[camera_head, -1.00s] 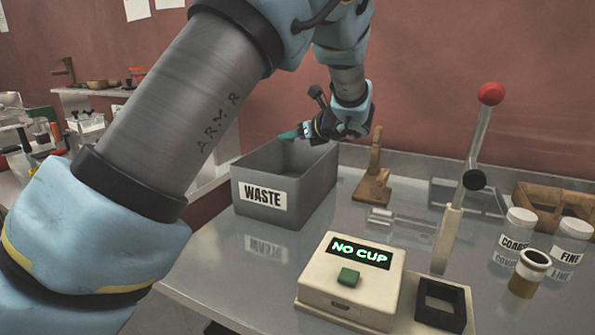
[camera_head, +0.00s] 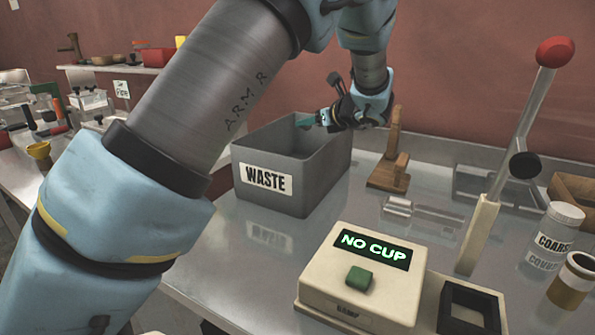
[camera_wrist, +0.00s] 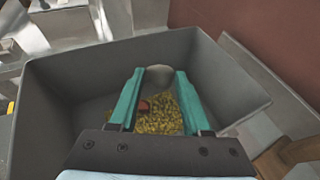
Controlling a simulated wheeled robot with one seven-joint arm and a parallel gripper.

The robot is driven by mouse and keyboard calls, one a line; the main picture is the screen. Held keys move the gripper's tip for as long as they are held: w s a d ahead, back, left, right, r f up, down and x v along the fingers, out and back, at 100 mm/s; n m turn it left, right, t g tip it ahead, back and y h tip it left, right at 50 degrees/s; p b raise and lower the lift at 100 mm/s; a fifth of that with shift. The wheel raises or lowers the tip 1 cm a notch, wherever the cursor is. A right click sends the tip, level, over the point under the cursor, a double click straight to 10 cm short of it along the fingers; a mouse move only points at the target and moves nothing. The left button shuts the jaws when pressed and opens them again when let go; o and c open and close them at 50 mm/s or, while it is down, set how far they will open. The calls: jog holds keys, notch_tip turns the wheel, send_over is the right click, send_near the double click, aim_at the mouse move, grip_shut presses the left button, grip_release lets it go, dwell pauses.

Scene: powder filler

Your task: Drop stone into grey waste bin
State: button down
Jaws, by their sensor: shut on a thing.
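The grey waste bin (camera_head: 291,182), labelled WASTE, stands on the metal table in the head view. In the wrist view its open inside (camera_wrist: 75,92) lies below my gripper. My gripper (camera_head: 308,121) is over the bin's back part, with its teal fingers above the rim. In the wrist view the fingers (camera_wrist: 159,84) are shut on a pale grey rounded stone (camera_wrist: 159,74) at their tips. The stone is not visible in the head view.
Yellow grains (camera_wrist: 157,117) and a reddish-brown piece (camera_wrist: 144,106) lie on the bin's floor. A wooden stand (camera_head: 389,173) is right of the bin. A NO CUP box (camera_head: 340,288) and a red-knobbed lever (camera_head: 520,130) stand nearer and to the right.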

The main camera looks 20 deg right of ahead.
jog(key=shift+f, duration=0.45)
jog(key=shift+c, duration=1.4)
grip_release()
jog(key=b+v, duration=0.2)
jog(key=v, duration=0.8)
jog(key=shift+s+r+b, duration=0.25)
jog(key=shift+s+b, duration=0.1)
